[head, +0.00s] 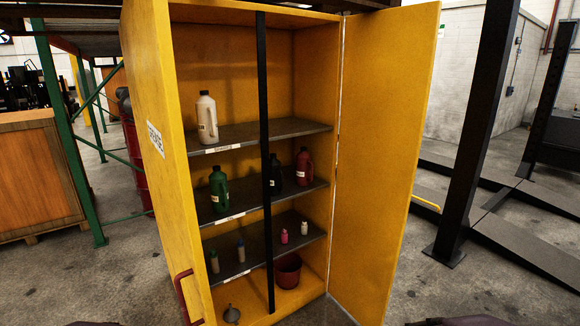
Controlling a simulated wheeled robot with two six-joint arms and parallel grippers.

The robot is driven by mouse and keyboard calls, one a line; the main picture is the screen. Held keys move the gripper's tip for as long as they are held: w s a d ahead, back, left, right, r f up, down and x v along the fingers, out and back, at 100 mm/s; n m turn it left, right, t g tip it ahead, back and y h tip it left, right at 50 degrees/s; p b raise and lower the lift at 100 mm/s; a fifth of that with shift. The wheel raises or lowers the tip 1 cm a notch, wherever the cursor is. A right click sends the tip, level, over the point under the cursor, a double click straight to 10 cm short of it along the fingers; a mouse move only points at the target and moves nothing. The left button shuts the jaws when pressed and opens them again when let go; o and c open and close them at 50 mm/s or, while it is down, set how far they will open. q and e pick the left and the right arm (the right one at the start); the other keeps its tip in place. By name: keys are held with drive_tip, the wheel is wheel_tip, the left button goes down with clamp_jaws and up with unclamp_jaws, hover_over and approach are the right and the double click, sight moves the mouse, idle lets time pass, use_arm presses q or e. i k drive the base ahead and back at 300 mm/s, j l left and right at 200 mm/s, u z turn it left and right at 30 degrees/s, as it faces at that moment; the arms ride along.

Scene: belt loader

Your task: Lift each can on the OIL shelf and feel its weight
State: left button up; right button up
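The yellow cabinet (388,120) stands open, with three dark shelves. The top shelf (262,134) holds a white jug (207,118). The middle shelf (243,202) holds a green jug (218,189) at left, a black jug (276,173) partly behind the dark upright, and a dark red jug (304,168) at right. The lower shelf (262,256) holds several small bottles, among them a pink one (284,236) and a white one (304,228). Small white labels sit on the shelf edges; I cannot read which says OIL. My grippers are out of view; only dark slivers of my own body show at the bottom edge.
A dark vertical bar (264,110) stands in front of the shelves. The right door (388,170) is swung open. A dark red bucket (288,271) and a funnel (231,314) are on the cabinet floor. A black post (470,140) stands at right.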

sight(303, 168)
drive_tip(key=i+l+u, duration=0.3)
drive_tip(key=i+l, duration=0.2)
drive_tip(key=l, duration=0.15)
drive_tip(key=i+l+u, duration=0.15)
drive_tip(key=l, duration=0.2)
drive_tip(key=i+l+u, duration=0.15)
drive_tip(key=l, duration=0.25)
drive_tip(key=i+l+u, duration=0.15)
drive_tip(key=l, duration=0.3)
drive_tip(key=i+l+u, duration=0.35)
drive_tip(key=i, duration=0.3)
drive_tip(key=i+l+u, duration=0.3)
drive_tip(key=i+l, duration=0.25)
